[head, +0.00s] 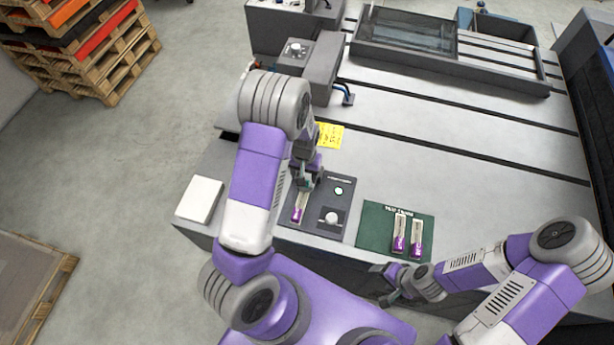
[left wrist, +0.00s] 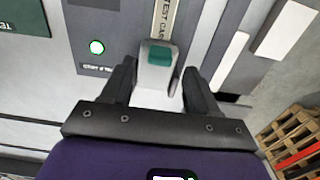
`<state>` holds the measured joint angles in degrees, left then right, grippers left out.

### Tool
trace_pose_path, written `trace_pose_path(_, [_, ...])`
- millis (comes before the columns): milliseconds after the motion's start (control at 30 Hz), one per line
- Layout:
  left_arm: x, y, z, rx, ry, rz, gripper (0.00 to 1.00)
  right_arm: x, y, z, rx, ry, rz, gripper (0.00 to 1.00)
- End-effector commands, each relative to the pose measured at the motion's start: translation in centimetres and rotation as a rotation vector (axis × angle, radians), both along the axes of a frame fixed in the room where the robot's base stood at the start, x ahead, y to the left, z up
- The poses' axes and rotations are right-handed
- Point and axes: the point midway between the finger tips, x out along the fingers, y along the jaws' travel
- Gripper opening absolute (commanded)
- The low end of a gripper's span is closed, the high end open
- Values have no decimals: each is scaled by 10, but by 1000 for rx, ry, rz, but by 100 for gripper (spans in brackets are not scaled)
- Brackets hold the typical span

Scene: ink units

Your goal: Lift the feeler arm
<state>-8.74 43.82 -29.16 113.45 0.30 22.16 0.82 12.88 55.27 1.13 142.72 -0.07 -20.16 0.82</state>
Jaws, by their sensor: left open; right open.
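The feeler arm (left wrist: 160,82), a light grey piece with a green pad on its end, shows in the left wrist view between the two dark fingers of my left gripper (left wrist: 159,68). My left gripper is open, one finger on each side of it; I cannot tell whether they touch it. In the head view my left gripper (head: 305,178) is over the dark test unit (head: 341,204) and largely hides the feeler arm. A test card (head: 299,208) with a purple end lies in the unit under it. My right gripper (head: 383,284) is open and empty near the front edge.
The unit carries a lit green button (head: 339,191) and a pale round knob (head: 331,217). A green mat (head: 376,223) holds two more purple-ended cards. A white block (head: 200,199) stands left, a yellow note (head: 329,136) behind. The bench right of the mat is clear.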

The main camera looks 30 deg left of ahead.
Motion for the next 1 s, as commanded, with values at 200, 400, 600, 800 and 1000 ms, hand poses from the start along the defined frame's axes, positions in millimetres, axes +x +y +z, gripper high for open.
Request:
trace_pose_path(200, [0, 0, -34, 0, 2, 0, 60, 0, 0, -1, 0, 0, 0, 67])
trace_pose_path(400, [0, 0, -46, 0, 0, 0, 60, 0, 0, -1, 0, -1, 0, 67])
trace_pose_path(600, [0, 0, -47, -1, -1, 0, 60, 0, 0, -1, 0, -1, 0, 67])
trace_pose_path(800, [0, 0, -46, -1, -1, 0, 35, 0, 0, -1, 0, -1, 0, 67])
trace_pose_path(1000, [0, 0, -46, -1, -1, 0, 4, 0, 0, -1, 0, -1, 0, 67])
